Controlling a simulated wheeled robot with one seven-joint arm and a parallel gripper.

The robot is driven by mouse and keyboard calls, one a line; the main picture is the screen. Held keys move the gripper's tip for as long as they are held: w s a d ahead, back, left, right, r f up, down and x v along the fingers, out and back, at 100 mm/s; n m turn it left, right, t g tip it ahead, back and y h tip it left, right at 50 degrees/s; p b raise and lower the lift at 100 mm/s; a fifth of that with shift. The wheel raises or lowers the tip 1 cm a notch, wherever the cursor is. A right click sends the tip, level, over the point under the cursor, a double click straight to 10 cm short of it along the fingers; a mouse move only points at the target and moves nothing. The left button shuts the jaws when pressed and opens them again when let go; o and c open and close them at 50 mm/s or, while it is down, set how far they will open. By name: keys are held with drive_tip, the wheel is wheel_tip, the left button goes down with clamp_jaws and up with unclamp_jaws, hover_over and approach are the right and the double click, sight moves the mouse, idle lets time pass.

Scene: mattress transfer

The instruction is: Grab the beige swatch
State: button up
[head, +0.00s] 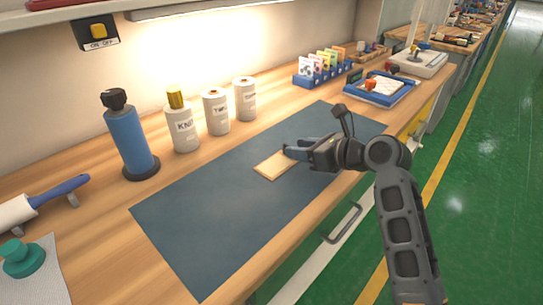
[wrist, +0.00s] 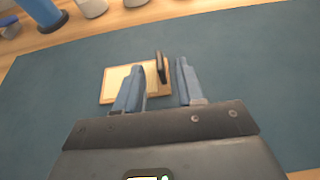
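The beige swatch (head: 272,166) lies flat on the dark blue-grey mat (head: 215,205) on the workbench. My gripper (head: 288,151) reaches in from the right, with its fingers at the swatch's right end. In the wrist view my gripper (wrist: 159,65) has its two blue fingers apart. The left finger overlaps the swatch (wrist: 117,82) in the picture, and the right finger is just past its right edge. A small dark upright piece (wrist: 160,67) stands at that edge, between the fingers. Whether the fingers touch anything cannot be told.
A blue bottle (head: 129,140) and several white rolls or canisters (head: 215,112) stand behind the mat. A blue tray (head: 381,91) and a card rack (head: 322,69) are at the back right. A roller (head: 38,204) and a green knob (head: 22,258) are at left. Much of the mat is clear.

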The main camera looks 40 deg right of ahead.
sight(284, 145)
drive_tip(key=x, duration=0.7)
drive_tip(key=shift+w+r, duration=0.2)
drive_tip(key=shift+w, duration=0.05)
drive_tip(key=shift+c, duration=0.4)
clamp_jaws()
